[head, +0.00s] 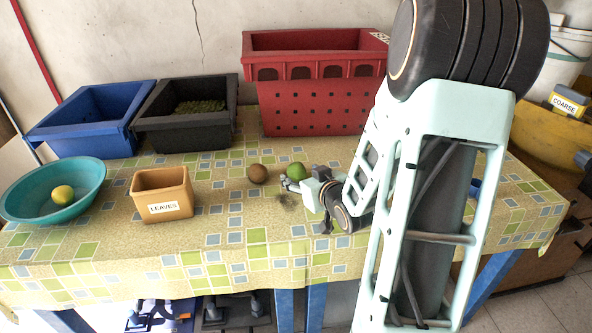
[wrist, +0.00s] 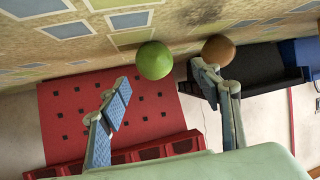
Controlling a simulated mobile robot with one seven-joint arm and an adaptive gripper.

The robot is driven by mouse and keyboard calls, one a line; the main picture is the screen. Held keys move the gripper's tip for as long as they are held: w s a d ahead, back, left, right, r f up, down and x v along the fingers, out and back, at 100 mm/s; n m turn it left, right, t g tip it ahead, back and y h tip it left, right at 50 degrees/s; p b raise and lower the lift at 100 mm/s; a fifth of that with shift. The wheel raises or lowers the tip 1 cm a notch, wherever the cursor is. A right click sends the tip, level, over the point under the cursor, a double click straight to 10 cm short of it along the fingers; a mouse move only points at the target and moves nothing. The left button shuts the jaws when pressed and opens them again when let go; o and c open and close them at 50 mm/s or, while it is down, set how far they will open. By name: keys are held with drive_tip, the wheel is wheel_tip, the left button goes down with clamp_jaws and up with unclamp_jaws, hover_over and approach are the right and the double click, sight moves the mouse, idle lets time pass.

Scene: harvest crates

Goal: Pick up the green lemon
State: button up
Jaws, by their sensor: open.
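The green lemon (head: 296,170) lies on the patterned tablecloth, right of a brown round fruit (head: 257,173). My gripper (head: 304,205) is open and empty, low over the table, close to the lemon on its near side. In the wrist view the lemon (wrist: 154,60) shows whole, just beyond the gap between my two spread fingertips (wrist: 161,76). I cannot tell whether a finger touches it. In that view the brown fruit (wrist: 219,49) sits just past the right fingertip.
A red crate (head: 320,100) stands behind the lemon, with black (head: 190,137) and blue (head: 85,142) crates to its left. A tan box labelled LEAVES (head: 163,191) and a teal bowl (head: 28,206) holding a yellow lemon (head: 63,194) stand at left. The tablecloth's front middle is clear.

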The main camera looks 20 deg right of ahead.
sight(299, 173)
drive_tip(key=shift+d+f+b+x, duration=0.15)
drive_tip(key=shift+b+x, duration=0.15)
drive_tip(key=shift+x, duration=1.15)
drive_tip(key=shift+d+f+b+x, duration=0.15)
drive_tip(key=shift+b+x, duration=0.1)
drive_tip(key=shift+x, duration=1.25)
drive_tip(key=shift+s, duration=0.15)
drive_tip(key=shift+c, duration=0.3)
drive_tip(key=c, duration=1.2)
drive_tip(key=shift+c, duration=0.2)
